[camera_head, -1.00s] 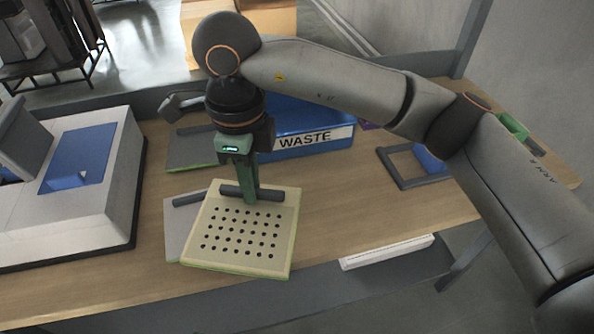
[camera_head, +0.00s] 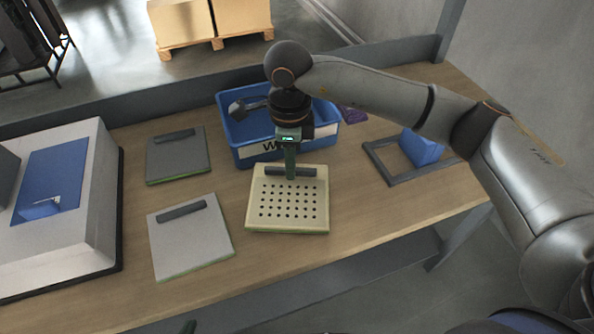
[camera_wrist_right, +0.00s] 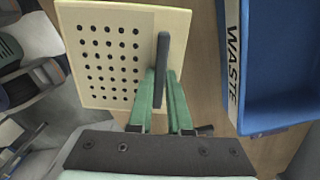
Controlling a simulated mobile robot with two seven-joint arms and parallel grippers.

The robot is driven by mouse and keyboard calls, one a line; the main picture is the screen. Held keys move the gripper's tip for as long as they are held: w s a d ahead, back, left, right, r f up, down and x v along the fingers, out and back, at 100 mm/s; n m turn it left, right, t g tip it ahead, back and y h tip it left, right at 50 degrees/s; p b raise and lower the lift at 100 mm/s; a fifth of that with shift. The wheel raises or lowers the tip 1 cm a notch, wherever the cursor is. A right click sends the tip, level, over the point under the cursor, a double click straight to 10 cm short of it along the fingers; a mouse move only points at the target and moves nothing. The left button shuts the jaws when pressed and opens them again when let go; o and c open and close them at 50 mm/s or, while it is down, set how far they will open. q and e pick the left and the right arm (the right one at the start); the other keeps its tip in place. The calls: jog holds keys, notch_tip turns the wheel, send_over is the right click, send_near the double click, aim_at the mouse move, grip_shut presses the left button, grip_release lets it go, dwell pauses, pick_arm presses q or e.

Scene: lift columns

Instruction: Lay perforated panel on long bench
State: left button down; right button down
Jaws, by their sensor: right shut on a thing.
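The perforated panel (camera_head: 288,212) is cream with rows of dark holes, a green edge and a dark bar handle. My right gripper (camera_head: 291,176) is shut on that handle. The panel is over the wooden bench (camera_head: 372,215), in front of the blue bin; I cannot tell whether it touches the bench top. In the right wrist view the panel (camera_wrist_right: 112,58) hangs from the handle between the green fingers (camera_wrist_right: 164,85).
A blue WASTE bin (camera_head: 240,140) stands just behind the panel. A light grey panel (camera_head: 190,245) and a darker grey panel (camera_head: 178,160) lie to the left. A white machine (camera_head: 75,225) is further left. A grey frame (camera_head: 385,172) with a blue block (camera_head: 421,148) lies right.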

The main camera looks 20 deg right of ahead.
aim_at(297, 176)
jog(key=shift+w+d+f, duration=0.3)
jog(key=shift+d+f, duration=0.3)
jog(key=shift+f, duration=0.2)
jog(key=shift+w+d+f, duration=0.1)
jog(key=shift+d+f, duration=0.05)
jog(key=shift+f, duration=1.75)
jog(key=c, duration=0.8)
grip_release()
jog(key=shift+c, duration=0.2)
jog(key=shift+r, duration=0.1)
notch_tip(297, 176, up, 12)
